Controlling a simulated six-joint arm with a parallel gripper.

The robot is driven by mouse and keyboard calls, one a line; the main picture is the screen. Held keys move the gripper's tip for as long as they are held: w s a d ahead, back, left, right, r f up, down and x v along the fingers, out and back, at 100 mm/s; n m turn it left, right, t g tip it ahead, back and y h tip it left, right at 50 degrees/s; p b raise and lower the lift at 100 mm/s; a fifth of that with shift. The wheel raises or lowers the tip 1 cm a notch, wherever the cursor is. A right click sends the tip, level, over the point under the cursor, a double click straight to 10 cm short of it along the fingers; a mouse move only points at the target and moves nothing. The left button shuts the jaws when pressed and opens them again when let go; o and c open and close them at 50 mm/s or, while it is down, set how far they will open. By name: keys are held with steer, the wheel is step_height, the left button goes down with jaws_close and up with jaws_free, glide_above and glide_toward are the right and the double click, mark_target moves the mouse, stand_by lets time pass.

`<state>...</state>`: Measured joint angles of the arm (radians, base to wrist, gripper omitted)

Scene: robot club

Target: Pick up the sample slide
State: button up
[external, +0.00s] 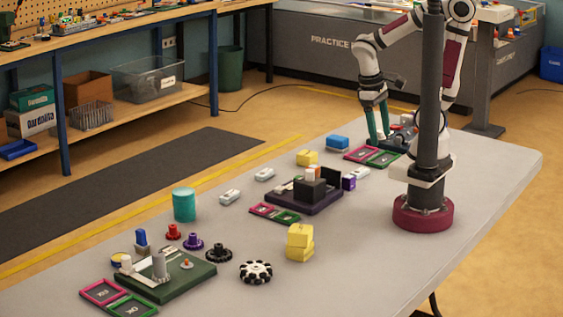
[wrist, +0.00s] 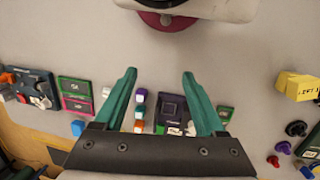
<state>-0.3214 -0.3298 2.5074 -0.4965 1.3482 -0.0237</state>
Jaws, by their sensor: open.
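No thing in either view can be surely told as the sample slide. Small white pieces (external: 264,174) and (external: 229,197) lie on the table in the external view; I cannot tell what they are. My gripper (external: 380,137) has teal fingers and hangs over the far end of the table, beside the dark blue station (external: 400,143). In the wrist view my gripper (wrist: 159,74) is open, with nothing held between its fingers. Small white and purple cubes (wrist: 140,104) and a dark station (wrist: 171,108) show below, between the fingers.
A dark station (external: 312,205) with black blocks stands mid-table. Pink and green trays (external: 361,154) lie near the far station. Yellow blocks (external: 299,243), gears (external: 218,253), a wheel (external: 256,272), a teal cylinder (external: 184,205) and a green station (external: 190,284) are nearer. The front right is clear.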

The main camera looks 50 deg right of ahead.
steer(key=s+r+m+y, duration=0.1)
steer(key=m+y, duration=0.1)
steer(key=m, duration=0.2)
steer(key=n+t+h, duration=0.1)
steer(key=n+h, duration=0.4)
steer(key=n, duration=1.5)
glide_above(359, 171)
steer(key=a, duration=0.7)
step_height(359, 171, down, 6)
steer(key=x, duration=1)
steer(key=w+x, duration=0.1)
steer(key=x, duration=0.5)
steer(key=shift+d, duration=0.1)
steer(key=shift+r, duration=0.1)
jaws_close()
